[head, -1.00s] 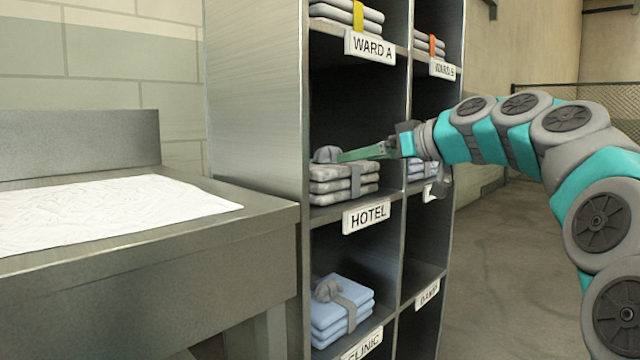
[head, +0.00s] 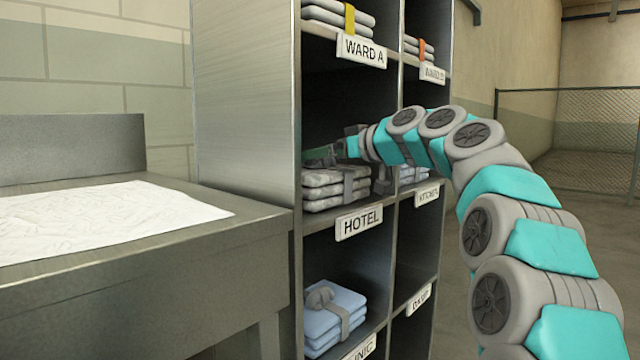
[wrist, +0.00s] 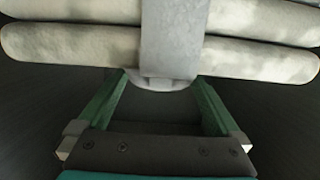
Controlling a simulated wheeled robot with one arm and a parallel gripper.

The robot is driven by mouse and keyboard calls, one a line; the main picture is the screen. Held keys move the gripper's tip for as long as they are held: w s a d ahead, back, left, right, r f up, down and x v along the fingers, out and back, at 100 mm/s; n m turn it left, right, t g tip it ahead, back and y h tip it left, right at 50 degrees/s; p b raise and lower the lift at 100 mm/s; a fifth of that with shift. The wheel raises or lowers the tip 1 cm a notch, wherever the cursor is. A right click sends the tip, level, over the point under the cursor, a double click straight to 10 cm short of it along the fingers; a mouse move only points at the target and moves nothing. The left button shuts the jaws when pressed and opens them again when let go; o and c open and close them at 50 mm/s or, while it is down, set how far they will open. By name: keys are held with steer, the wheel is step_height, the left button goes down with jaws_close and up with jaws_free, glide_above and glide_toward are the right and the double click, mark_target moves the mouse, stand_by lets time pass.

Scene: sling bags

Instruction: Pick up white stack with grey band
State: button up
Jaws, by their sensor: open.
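The white stack with grey band (head: 322,190) lies flat in the HOTEL compartment of the shelf. In the wrist view the stack (wrist: 60,45) fills the upper part, with the grey band (wrist: 171,40) running down its middle. My gripper (wrist: 163,84) is open. Its green fingers stand on either side of the rounded lower end of the band, and nothing is clamped between them. In the head view my gripper (head: 334,155) is inside the HOTEL compartment at the top of the stack, small and partly hidden in the dark.
The steel shelf (head: 248,90) has several labelled compartments. A blue stack (head: 325,318) lies below in CLINIC, and banded stacks sit in WARD A (head: 325,15) and the right column. A steel table (head: 230,230) with white cloth (head: 100,215) stands left. Open floor lies right.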

steer(key=x, duration=0.3)
steer(key=shift+w+a, duration=0.15)
steer(key=shift+r, duration=0.1)
jaws_close()
stand_by(0.6)
